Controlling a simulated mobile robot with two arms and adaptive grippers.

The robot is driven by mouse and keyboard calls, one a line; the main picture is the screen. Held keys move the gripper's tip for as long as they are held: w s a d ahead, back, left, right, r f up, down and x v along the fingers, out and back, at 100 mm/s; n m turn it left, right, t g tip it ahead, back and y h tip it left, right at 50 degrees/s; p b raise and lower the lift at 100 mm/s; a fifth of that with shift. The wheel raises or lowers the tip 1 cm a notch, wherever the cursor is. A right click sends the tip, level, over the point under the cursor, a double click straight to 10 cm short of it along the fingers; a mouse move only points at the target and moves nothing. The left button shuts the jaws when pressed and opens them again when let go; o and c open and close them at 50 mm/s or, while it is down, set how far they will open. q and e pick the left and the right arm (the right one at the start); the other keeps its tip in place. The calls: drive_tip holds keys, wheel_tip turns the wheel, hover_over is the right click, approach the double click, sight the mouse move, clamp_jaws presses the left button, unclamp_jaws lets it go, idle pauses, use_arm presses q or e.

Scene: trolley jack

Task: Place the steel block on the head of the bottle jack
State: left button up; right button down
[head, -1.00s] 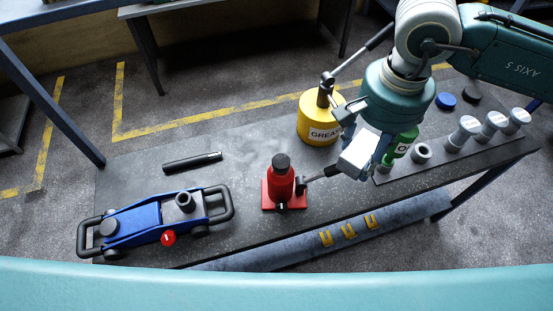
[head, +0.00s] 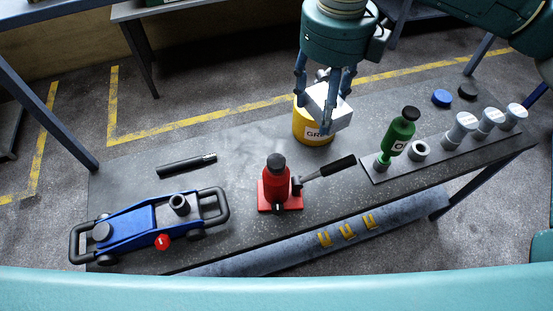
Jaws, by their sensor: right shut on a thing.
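The steel block (head: 331,108) is a pale silver box. My right gripper (head: 328,105) is shut on it and holds it, tilted, in front of the yellow grease can as seen in the head view. The bottle jack (head: 275,188) is red with a dark round head (head: 276,162). It stands upright on the dark bench, below and left of the held block in the picture. Its head is bare. The jack's black-gripped handle (head: 330,168) sticks out to the right. My left gripper is not in view.
The yellow grease can (head: 312,133) is partly hidden behind the block. A blue trolley jack (head: 140,222) and a black bar (head: 187,164) lie at left. A green bottle (head: 399,135) and several grey-white pieces stand on a strip at right. Bench (head: 235,165) is clear left of the can.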

drive_tip(key=a+r+m+b, duration=0.1)
drive_tip(key=a+r+m, duration=0.25)
drive_tip(key=m, duration=0.65)
drive_tip(key=a+r+m, duration=0.2)
drive_tip(key=a+m, duration=0.3)
drive_tip(key=m, duration=0.5)
drive_tip(key=p, duration=0.5)
hover_over(274, 156)
wheel_tip(274, 156, down, 15)
drive_tip(key=shift+f, duration=0.2)
wheel_tip(274, 156, down, 4)
drive_tip(key=shift+r+p, duration=0.2)
drive_tip(key=shift+p, duration=0.7)
drive_tip(key=shift+f, duration=0.25)
